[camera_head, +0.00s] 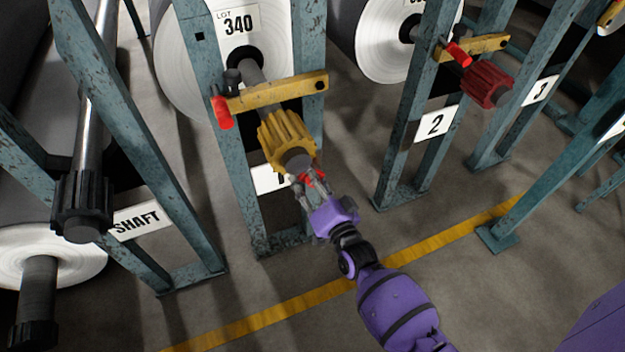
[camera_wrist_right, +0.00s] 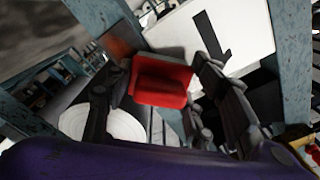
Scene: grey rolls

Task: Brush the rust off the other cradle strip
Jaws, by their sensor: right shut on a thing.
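My right gripper (camera_head: 306,186) is in the middle of the head view, just below the yellow toothed shaft end (camera_head: 286,140) and in front of a teal stand. In the right wrist view its dark fingers (camera_wrist_right: 165,75) are shut on a red block (camera_wrist_right: 162,82), perhaps the brush's handle; no bristles can be made out. A little of the red shows between the fingers in the head view. A rust-brown patch (camera_wrist_right: 122,42) shows on teal metal beside the block; whether it is on a cradle strip I cannot tell. My left gripper is out of view.
Teal stands hold white-ended rolls, one marked LOT 340 (camera_head: 238,22). A yellow bar (camera_head: 275,93) with a red knob (camera_head: 222,112) crosses the near stand. A black toothed shaft end (camera_head: 82,205) juts out at left, a red one (camera_head: 487,84) at right. The floor in front is clear.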

